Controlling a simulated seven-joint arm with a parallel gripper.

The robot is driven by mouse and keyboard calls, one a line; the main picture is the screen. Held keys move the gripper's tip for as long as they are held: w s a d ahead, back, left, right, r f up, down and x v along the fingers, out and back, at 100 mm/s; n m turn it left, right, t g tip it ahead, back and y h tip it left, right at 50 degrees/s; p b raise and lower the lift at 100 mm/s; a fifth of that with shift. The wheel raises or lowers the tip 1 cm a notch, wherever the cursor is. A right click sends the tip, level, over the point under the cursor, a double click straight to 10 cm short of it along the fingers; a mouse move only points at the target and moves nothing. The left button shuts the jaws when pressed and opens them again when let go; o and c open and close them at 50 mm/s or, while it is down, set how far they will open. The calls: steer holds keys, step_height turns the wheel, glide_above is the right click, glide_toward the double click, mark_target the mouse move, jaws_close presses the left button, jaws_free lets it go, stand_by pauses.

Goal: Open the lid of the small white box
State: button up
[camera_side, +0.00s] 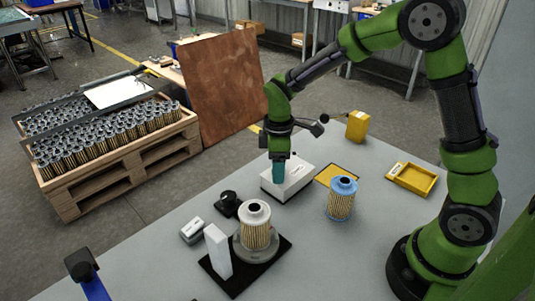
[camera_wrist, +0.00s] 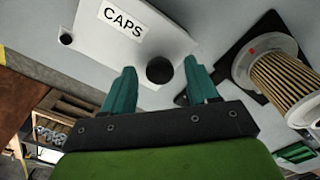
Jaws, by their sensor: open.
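The small white box (camera_side: 284,187) stands on the grey table, under my gripper in the side view. In the wrist view its lid (camera_wrist: 98,48) carries a label reading CAPS and a round dark knob (camera_wrist: 160,70). My gripper (camera_wrist: 160,82) has two teal fingers set apart, with the knob in line with the space between them. The gripper also shows in the side view (camera_side: 279,172), pointing down at the box. Nothing shows between the fingers as held. Whether the fingertips touch the lid cannot be told.
A white-capped filter cartridge (camera_side: 255,222) stands on a dark fixture in front of the box. A blue-capped cartridge (camera_side: 342,198) stands to the right. A yellow tray (camera_side: 412,180) and a yellow container (camera_side: 357,126) are farther right and behind. A white block (camera_side: 217,250) stands at the front.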

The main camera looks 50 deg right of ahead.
jaws_close()
stand_by(0.3)
steer(key=shift+w+a+m, duration=0.15)
steer(key=shift+w+m, duration=0.5)
steer(key=shift+w, duration=0.05)
steer(key=shift+w+a+m, duration=0.15)
steer(key=shift+w+m, duration=0.5)
steer(key=w+d+m, duration=0.8)
steer(key=w+m, duration=0.3)
steer(key=m, duration=0.5)
steer(key=shift+w+d, duration=0.25)
steer(key=shift+w, duration=0.1)
